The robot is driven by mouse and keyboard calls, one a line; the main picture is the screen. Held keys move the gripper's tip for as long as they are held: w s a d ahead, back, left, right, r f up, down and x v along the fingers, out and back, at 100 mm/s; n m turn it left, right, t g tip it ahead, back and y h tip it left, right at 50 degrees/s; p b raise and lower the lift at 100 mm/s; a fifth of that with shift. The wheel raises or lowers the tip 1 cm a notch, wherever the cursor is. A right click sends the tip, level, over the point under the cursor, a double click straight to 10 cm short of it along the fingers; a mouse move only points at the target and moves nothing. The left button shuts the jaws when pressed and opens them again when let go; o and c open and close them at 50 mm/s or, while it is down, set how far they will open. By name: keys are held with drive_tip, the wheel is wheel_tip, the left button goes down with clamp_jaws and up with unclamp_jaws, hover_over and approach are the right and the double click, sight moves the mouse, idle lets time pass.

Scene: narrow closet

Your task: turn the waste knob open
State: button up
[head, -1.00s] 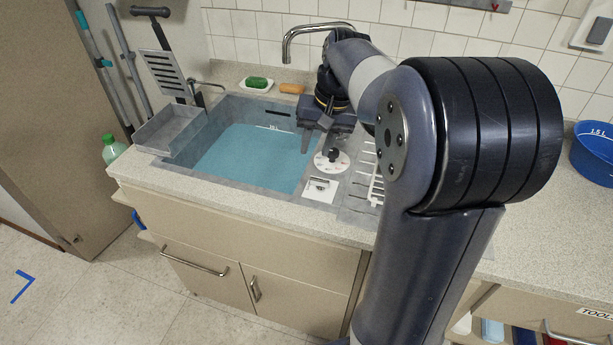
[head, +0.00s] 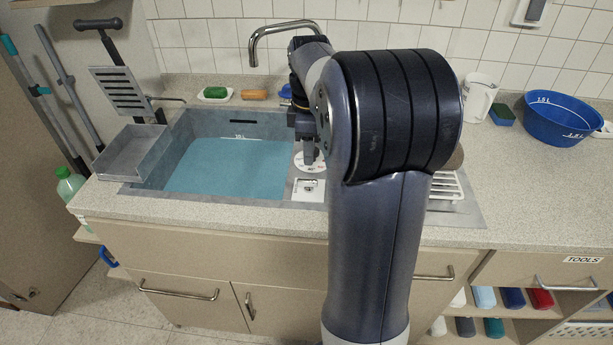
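The waste knob's round white dial (head: 314,168) is on the rim right of the blue-water sink. The dark knob at its middle is hidden behind my gripper. My gripper (head: 309,158) points down over the dial, its fingers seen nearly edge-on. I cannot tell whether it touches the knob or how far apart its fingers are. My forearm hides the area to the right of the dial.
The sink (head: 165,189) holds water to about its 10 L mark. A curved tap (head: 275,27) rises behind the dial. A white plate with a small lever (head: 309,188) is in front. A grey tray (head: 133,152) is left; a blue basin (head: 560,122) is far right.

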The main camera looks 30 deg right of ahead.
sight(309, 180)
wheel_tip(309, 180, down, 9)
drive_tip(key=shift+r, duration=0.15)
drive_tip(key=shift+c, duration=0.4)
clamp_jaws()
